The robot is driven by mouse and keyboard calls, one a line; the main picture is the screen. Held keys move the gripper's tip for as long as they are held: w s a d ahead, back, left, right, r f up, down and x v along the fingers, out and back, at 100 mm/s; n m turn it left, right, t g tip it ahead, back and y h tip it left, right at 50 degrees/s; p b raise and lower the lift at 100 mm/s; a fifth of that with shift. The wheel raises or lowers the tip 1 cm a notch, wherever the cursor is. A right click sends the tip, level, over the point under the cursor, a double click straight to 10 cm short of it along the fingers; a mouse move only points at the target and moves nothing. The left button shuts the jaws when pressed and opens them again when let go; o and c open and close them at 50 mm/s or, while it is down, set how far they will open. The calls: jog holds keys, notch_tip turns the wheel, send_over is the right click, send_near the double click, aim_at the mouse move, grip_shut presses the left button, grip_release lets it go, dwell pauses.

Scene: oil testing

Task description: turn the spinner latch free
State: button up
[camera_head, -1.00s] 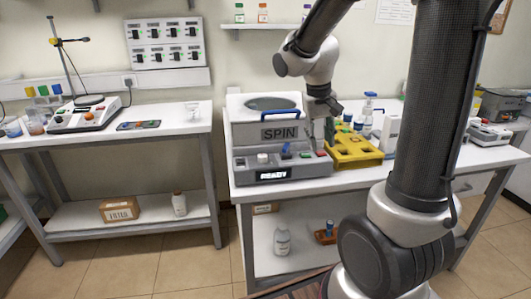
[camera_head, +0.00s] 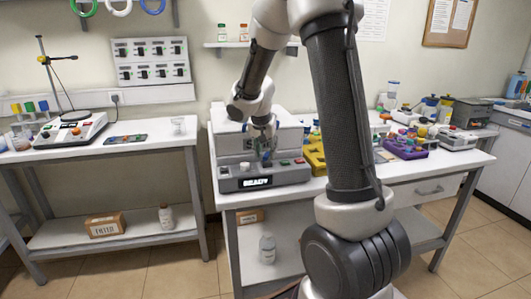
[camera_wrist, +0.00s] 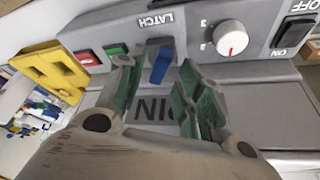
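The grey spinner (camera_head: 295,172) stands on the middle bench, and its display reads READY. Its blue latch lever (camera_wrist: 161,64) sticks out of the front panel under the LATCH label, which appears upside down in the wrist view. My gripper (camera_wrist: 155,72) is open, with one green-padded finger on each side of the lever. A gap shows between the lever and each finger, and I cannot tell whether either touches. In the head view my gripper (camera_head: 264,150) is at the spinner's front, and my wrist hides part of the SPIN lettering.
Beside the latch are a green button (camera_wrist: 116,49), a red button (camera_wrist: 87,57) and a white knob (camera_wrist: 230,38). A yellow rack (camera_head: 315,158) stands close to the spinner's right. A purple rack (camera_head: 405,149) is farther right. The left bench (camera_head: 75,156) has free room.

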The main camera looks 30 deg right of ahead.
jog(key=shift+w+d+f, duration=0.15)
jog(key=shift+d+f, duration=0.05)
jog(key=shift+f, duration=0.35)
jog(key=shift+c, duration=0.4)
grip_shut()
jog(key=shift+n, duration=0.3)
jog(key=shift+d+n+t+y, duration=0.1)
jog(key=shift+n+t+y, duration=0.3)
jog(key=shift+n, duration=0.85)
jog(key=shift+d+n+t+y, duration=0.15)
jog(key=shift+n+y, duration=0.35)
jog(key=shift+n, duration=0.75)
